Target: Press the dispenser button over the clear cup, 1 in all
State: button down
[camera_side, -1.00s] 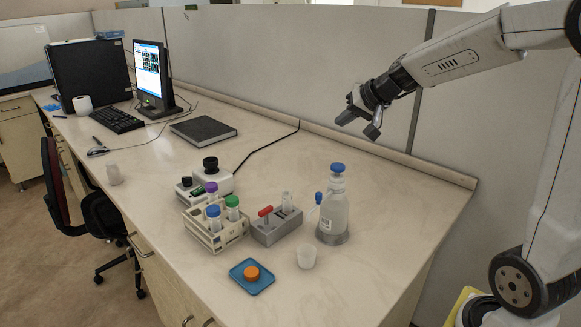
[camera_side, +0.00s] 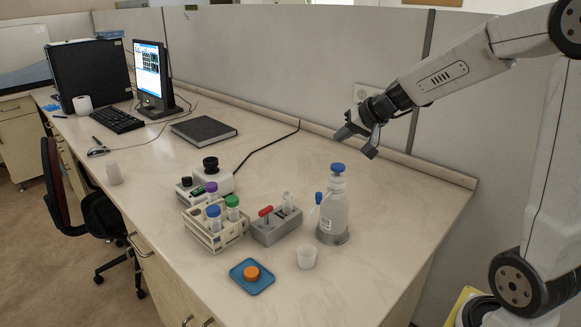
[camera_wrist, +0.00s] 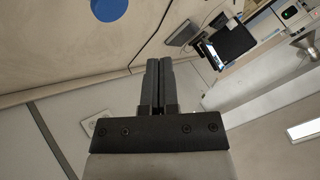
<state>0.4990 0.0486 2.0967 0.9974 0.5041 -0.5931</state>
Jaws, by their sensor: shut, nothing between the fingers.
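The dispenser is a clear bottle (camera_side: 333,214) with a blue button (camera_side: 338,168) on top and a small blue-tipped spout on its left. In the wrist view my shut fingers (camera_wrist: 158,85) are at the centre, and the blue button (camera_wrist: 108,8) shows as a disc at the top edge, partly cut off.
A grey block with a red handle (camera_side: 266,211), a tube rack (camera_side: 215,232) and a blue tray (camera_side: 252,283) stand left of the dispenser. The partition wall (camera_side: 300,70) runs behind; the bench right of the bottle is clear.

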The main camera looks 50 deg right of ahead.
aim_at(335, 165)
jog(key=shift+f, duration=2.4)
jog(key=shift+f, duration=1.25)
dwell(1.8)
jog(key=shift+r, duration=1.25)
jog(key=shift+r, duration=0.1)
jog(key=shift+r, duration=2.4)
